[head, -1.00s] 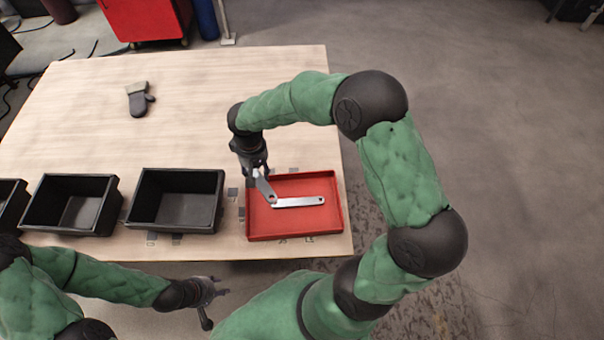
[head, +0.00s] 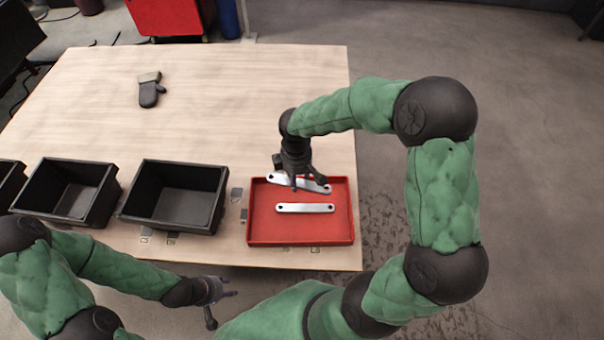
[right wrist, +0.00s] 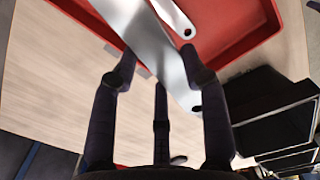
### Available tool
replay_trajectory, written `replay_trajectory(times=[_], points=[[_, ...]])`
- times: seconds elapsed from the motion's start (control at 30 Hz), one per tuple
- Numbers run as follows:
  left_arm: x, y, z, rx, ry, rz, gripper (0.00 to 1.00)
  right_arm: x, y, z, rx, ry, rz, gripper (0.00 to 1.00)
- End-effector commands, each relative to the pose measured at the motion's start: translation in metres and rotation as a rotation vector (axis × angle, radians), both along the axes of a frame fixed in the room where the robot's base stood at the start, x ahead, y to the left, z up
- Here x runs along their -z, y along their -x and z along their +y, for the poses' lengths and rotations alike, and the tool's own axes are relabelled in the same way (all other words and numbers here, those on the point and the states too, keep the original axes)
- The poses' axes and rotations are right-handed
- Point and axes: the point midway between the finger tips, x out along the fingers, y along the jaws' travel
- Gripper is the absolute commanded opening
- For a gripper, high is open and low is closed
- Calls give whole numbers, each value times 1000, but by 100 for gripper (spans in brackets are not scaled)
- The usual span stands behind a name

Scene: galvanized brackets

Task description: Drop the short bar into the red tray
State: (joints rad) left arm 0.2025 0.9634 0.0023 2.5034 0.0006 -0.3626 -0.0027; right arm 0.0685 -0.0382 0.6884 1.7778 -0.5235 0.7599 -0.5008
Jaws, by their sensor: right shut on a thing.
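My right gripper (head: 304,183) is shut on a flat silver bar, the short bar (head: 281,181), with a hole near its end. It holds the bar over the back part of the red tray (head: 262,236). A second silver bar (head: 305,208) lies flat in the tray, just in front of the held one. In the right wrist view the held bar (right wrist: 150,45) runs between the fingers (right wrist: 160,70), and part of the second bar (right wrist: 174,14) shows beyond it. My left gripper (head: 222,295) is open and empty, off the table's front edge.
Black bins (head: 222,205) stand in a row left of the tray. A dark mitt (head: 150,92) lies at the back left of the wooden table (head: 230,110). The table behind the tray is clear. A red cabinet (head: 165,15) stands beyond the table.

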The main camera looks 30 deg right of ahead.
Motion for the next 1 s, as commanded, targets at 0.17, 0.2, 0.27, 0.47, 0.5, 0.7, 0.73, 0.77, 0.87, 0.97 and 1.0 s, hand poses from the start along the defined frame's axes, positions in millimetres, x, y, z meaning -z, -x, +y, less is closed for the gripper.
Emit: replay_trajectory(times=[0.17,0.2,0.27,0.47,0.5,0.7,0.73,0.77,0.87,0.97,1.0], points=[[-10,0,0,0,0,0,40,-4,10,-8,-154,-1,0,3],[-10,0,0,0,0,0,40,-4,11,-9,-173,-2,0,3],[-10,0,0,0,0,0,40,-3,12,-10,-191,-2,0,3],[0,0,0,0,0,0,40,7,12,-10,-199,-2,0,3],[3,0,0,0,0,0,40,11,12,-9,-199,-2,0,3],[21,0,0,0,0,1,40,32,12,-10,-198,-2,0,3],[24,0,0,0,0,1,40,36,12,-10,-198,-2,0,3],[27,0,0,0,0,1,40,39,12,-10,-198,-2,0,3],[36,0,0,0,0,1,40,49,12,-10,-197,-2,0,3],[41,0,0,0,0,1,40,55,12,-10,-197,-2,0,3],[42,0,0,0,0,1,40,57,11,-10,-197,-2,0,3]])
